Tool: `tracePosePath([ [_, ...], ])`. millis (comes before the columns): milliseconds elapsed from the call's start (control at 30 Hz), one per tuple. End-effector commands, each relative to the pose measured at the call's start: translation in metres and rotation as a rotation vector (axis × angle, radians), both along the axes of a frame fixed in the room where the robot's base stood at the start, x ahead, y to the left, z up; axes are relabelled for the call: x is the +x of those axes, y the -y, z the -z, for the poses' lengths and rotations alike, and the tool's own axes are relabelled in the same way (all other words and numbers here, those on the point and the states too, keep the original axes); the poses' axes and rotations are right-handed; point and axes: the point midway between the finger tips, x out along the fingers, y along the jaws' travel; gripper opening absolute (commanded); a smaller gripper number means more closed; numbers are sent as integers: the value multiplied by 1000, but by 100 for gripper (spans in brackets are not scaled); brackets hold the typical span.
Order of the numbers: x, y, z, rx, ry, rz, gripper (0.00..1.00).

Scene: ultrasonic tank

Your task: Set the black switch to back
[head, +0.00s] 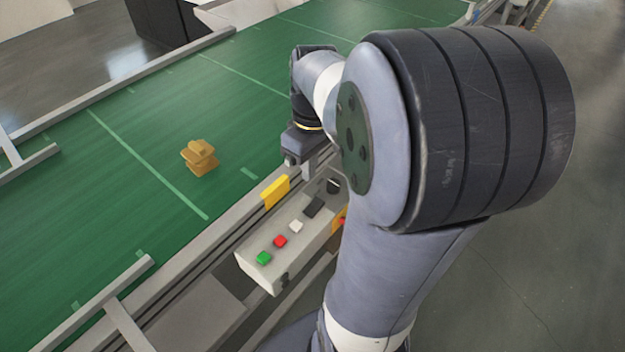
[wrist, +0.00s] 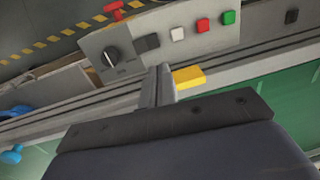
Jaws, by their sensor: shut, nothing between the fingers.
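A pale control box (head: 262,276) is fixed beside the conveyor's near rail. On its face are a black rectangular switch (head: 314,206) and, farther along, a round black knob (head: 333,186). The wrist view also shows the black switch (wrist: 147,42), which looks tilted, though its setting is hard to tell. The knob (wrist: 111,55) there carries a pale mark line. My gripper (wrist: 158,72) is shut and empty, its tips just short of the box edge near the switch and apart from it. In the head view my gripper (head: 307,172) is over the rail beside the box.
White (head: 296,226), red (head: 280,241) and green (head: 264,258) buttons sit in line with the switch. A yellow block (head: 275,191) is on the rail close to my fingers. A red knob (wrist: 115,8) stands beyond the box. Tan pieces (head: 200,157) lie on the green belt (head: 130,175).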

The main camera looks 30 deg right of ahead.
Motion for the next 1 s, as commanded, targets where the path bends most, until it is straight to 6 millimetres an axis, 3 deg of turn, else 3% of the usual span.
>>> tracePosePath([
  [200,-1,-3,-23,0,0,0,0],
  [633,-1,-3,-25,1,-1,1,0],
  [767,-1,-2,-16,1,-3,1,0],
  [1000,0,3,24,3,-8,2,0],
])
